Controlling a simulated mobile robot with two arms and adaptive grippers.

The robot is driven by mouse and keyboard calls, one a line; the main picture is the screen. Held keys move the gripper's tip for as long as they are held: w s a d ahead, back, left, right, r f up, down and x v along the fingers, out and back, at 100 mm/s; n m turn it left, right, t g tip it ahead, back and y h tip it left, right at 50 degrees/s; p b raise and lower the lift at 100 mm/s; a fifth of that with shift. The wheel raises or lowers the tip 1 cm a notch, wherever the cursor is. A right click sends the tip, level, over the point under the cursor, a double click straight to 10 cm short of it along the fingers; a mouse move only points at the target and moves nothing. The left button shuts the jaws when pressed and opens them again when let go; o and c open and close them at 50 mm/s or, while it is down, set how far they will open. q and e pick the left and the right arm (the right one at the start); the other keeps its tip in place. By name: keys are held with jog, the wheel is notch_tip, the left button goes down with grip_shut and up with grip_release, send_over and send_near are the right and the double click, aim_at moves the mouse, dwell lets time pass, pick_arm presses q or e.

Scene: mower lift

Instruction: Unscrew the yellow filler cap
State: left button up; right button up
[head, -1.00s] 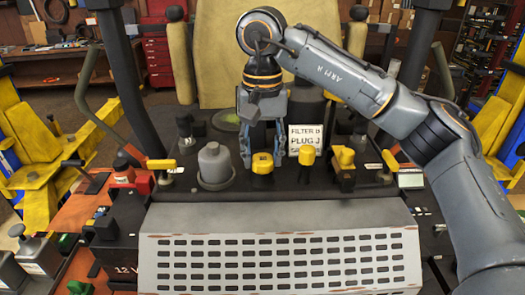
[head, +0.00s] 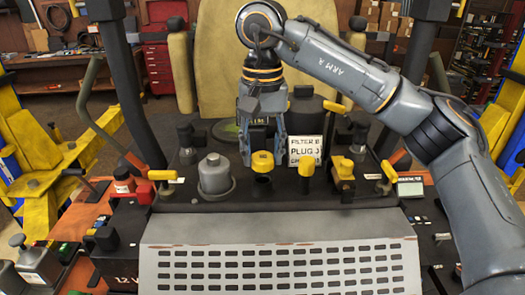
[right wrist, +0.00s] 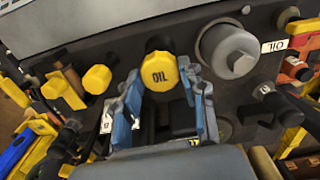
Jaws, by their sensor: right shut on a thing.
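The yellow filler cap (head: 262,161) is at the middle of the dark deck, above a dark filler neck (head: 262,182). The gripper's fingers (right wrist: 158,78) also flank the cap in the right wrist view. The cap sits high over the neck; I cannot tell whether they still touch. My left gripper is not in view.
A grey capped cylinder (head: 215,176) stands left of the cap. A second yellow cap (head: 306,171) and a white sign (head: 306,151) stand close on the right. A yellow-topped fitting (head: 342,170) is farther right. A slotted grey panel (head: 280,262) lies in front.

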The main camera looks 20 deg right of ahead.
aim_at(262, 157)
notch_tip(262, 157, up, 10)
dwell(0.9)
